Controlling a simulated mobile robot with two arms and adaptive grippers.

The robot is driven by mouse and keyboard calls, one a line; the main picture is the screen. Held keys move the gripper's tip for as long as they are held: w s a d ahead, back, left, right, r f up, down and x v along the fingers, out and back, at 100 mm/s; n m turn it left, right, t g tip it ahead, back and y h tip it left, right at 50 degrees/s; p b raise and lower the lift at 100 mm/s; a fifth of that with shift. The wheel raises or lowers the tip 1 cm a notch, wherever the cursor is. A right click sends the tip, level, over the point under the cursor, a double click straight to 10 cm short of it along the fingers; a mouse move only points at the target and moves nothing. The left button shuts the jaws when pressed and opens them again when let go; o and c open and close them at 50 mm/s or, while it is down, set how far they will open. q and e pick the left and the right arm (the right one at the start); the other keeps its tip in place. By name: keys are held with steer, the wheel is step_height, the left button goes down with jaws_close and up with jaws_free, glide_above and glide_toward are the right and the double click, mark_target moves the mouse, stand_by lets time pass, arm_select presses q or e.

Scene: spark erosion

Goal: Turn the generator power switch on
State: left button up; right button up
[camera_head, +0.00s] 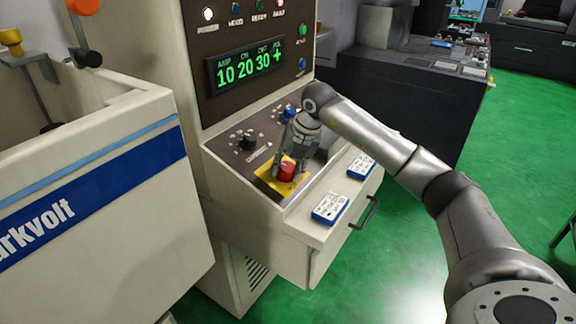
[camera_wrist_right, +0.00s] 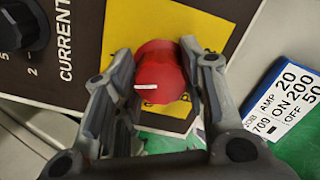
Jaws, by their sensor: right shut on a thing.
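A red rotary knob (camera_head: 287,172) with a yellow plate (camera_head: 266,178) behind it is on the sloping control panel of the cream generator cabinet. My right gripper (camera_head: 288,161) reaches it from above, its fingers around the knob. In the right wrist view the red knob (camera_wrist_right: 160,72) lies between the two fingers (camera_wrist_right: 156,56), and they are shut on it. A short white mark shows on the knob, lying roughly level in that view. The plate's lettering is mostly hidden by knob and fingers. My left gripper is not in view.
A black knob (camera_head: 247,141) and a blue knob (camera_head: 289,112) are on the same panel. The display (camera_head: 248,66) glows green. Two blue-and-white cards (camera_head: 331,207) lie on the ledge beside the panel, above a drawer handle (camera_head: 364,213). A Sparkvolt-marked tank (camera_head: 100,185) stands left.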

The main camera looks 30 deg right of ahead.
steer(key=shift+s+a+f+m, duration=0.1)
steer(key=shift+f+m, duration=0.05)
steer(key=shift+m, duration=0.75)
steer(key=shift+s+f+m, duration=0.1)
steer(key=shift+f+m, duration=0.05)
steer(key=shift+m, duration=0.75)
steer(key=o, duration=0.8)
steer(key=shift+o, duration=1)
steer(key=shift+w, duration=0.2)
steer(key=shift+r, duration=0.1)
steer(key=v, duration=1.2)
steer(key=shift+w, duration=0.15)
